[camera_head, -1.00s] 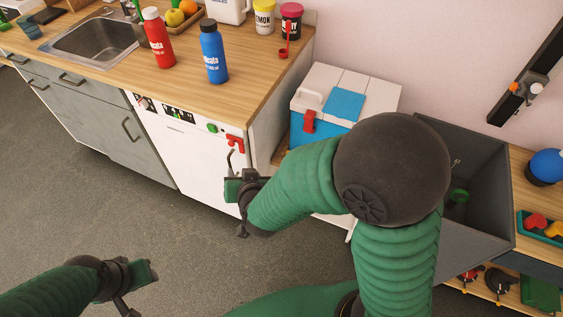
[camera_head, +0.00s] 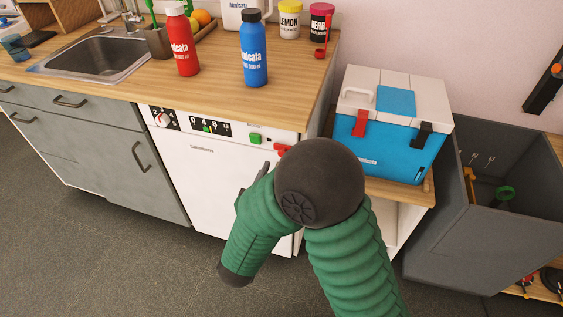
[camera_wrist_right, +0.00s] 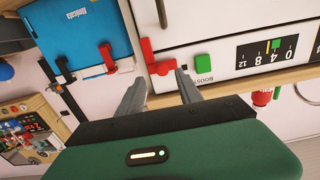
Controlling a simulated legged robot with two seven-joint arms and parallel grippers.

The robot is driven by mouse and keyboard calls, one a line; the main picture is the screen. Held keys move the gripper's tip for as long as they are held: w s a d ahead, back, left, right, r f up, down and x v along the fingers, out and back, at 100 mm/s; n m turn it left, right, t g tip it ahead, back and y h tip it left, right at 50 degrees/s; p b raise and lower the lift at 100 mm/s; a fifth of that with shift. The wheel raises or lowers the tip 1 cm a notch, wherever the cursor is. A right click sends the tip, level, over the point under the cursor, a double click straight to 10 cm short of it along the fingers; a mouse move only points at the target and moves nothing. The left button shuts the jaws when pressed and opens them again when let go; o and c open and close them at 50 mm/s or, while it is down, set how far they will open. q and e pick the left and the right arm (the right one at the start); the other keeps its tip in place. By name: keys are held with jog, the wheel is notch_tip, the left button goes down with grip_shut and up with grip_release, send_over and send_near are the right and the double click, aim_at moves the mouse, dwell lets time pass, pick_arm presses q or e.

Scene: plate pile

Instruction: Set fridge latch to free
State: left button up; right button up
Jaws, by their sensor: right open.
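The white fridge (camera_head: 205,180) stands under the wooden counter, with a control strip along its top. Its red latch (camera_head: 282,149) is at the strip's right end, beside a green button (camera_head: 255,138). In the right wrist view, which is upside down, the red latch (camera_wrist_right: 151,60) is an L-shaped lever just beyond my fingers. My right gripper (camera_wrist_right: 160,86) is open and empty, its fingertips pointing toward the latch; I cannot tell that they touch it. My left gripper is out of view.
A blue and white cooler (camera_head: 385,140) with a red clasp stands right of the fridge. A grey open bin (camera_head: 455,245) is further right. Red (camera_head: 181,45) and blue (camera_head: 254,55) bottles stand on the counter above. The floor in front is clear.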

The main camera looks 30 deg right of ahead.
aim_at(280, 154)
jog(key=w+d, duration=0.2)
jog(key=w, duration=0.1)
jog(key=shift+r+b, duration=0.15)
jog(key=shift+b, duration=0.15)
jog(key=shift+w+d, duration=0.15)
jog(key=shift+d, duration=0.5)
jog(key=shift+c, duration=1.4)
grip_shut()
jog(key=shift+a, duration=0.2)
